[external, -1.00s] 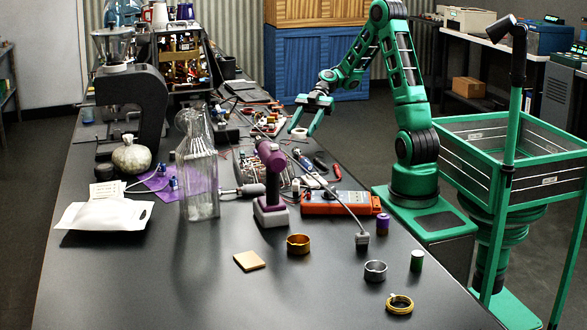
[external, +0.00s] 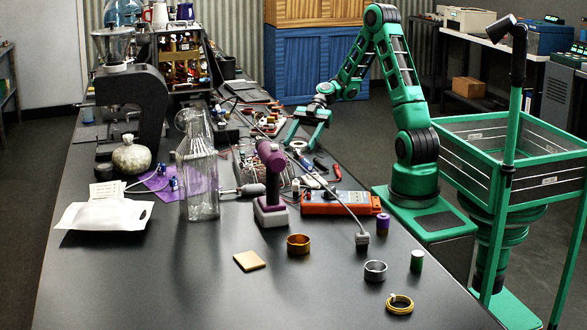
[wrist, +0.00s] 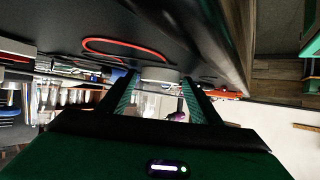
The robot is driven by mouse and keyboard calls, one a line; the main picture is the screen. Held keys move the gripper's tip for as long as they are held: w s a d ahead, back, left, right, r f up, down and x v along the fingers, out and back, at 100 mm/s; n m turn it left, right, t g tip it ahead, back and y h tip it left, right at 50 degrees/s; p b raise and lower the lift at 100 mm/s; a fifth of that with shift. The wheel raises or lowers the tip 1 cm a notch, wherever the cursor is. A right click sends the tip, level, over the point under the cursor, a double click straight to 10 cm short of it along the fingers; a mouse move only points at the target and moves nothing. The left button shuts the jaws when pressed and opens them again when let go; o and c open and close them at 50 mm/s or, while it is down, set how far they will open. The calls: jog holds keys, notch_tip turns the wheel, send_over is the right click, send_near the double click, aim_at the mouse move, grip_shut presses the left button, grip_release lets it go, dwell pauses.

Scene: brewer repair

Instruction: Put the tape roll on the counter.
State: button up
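The tape roll (external: 298,144) is a small white ring near the counter's right edge in the external view. In the wrist view it is a pale round shape (wrist: 160,75) between the fingertips. My gripper (external: 299,147) points down toward the counter (external: 130,265) with its green fingers on both sides of the roll. It also shows in the wrist view (wrist: 160,82), shut on the roll. The roll is at or just above the dark counter top; I cannot tell whether it touches.
A red cable loop (wrist: 120,48) lies near the roll. An orange meter (external: 340,203), a purple tool (external: 270,170), a glass bottle (external: 200,180) and loose tools crowd the middle.

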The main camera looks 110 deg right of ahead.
dwell(0.3)
jog(key=v, duration=1.2)
jog(key=shift+r, duration=0.1)
